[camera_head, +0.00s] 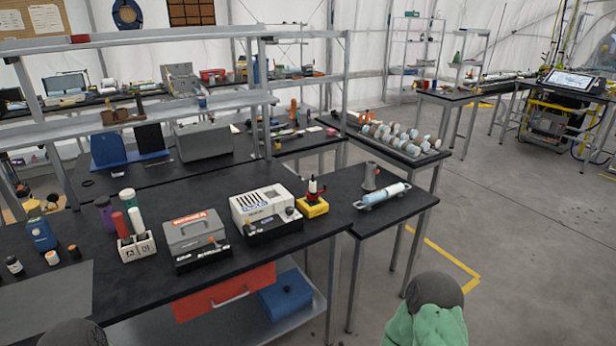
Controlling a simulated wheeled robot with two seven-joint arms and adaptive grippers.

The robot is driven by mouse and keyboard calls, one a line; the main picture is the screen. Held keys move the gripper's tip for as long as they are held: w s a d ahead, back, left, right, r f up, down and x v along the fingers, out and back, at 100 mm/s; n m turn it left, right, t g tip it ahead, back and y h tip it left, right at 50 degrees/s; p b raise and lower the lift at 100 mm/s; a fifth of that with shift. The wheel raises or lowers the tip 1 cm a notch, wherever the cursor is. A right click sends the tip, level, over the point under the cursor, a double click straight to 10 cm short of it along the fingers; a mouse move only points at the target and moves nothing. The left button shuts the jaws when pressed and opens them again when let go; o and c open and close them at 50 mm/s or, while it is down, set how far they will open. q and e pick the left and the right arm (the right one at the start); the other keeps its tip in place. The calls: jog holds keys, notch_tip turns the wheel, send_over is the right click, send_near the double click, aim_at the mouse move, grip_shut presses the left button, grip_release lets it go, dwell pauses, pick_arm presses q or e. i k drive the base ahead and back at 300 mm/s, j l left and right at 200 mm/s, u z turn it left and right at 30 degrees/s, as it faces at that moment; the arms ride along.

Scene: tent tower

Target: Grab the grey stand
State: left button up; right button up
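A grey upright piece (370,177), wide at the base and narrower above, stands on the small black side table at the right. It looks like the grey stand. In front of it, a pale blue cylinder (384,195) lies on its side in a low grey cradle (364,205); I cannot tell whether the two touch. Neither of my grippers shows. Only rounded dark parts, probably of my arms, show at the bottom left and bottom right, the right one with green below it. Both are well apart from the stand.
The side table (418,203) adjoins the long black table. A tray of several cylinders (385,140) is behind. The floor (530,240) at right is clear.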

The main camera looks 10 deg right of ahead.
aim_at(368, 185)
jog(key=i+l+u, duration=0.25)
jog(key=l+u, duration=0.25)
jog(key=l, duration=0.15)
jog(key=i+l+u, duration=0.15)
jog(key=l+u, duration=0.35)
jog(key=l, duration=0.15)
jog(key=l+u, duration=0.5)
jog(key=l, duration=0.2)
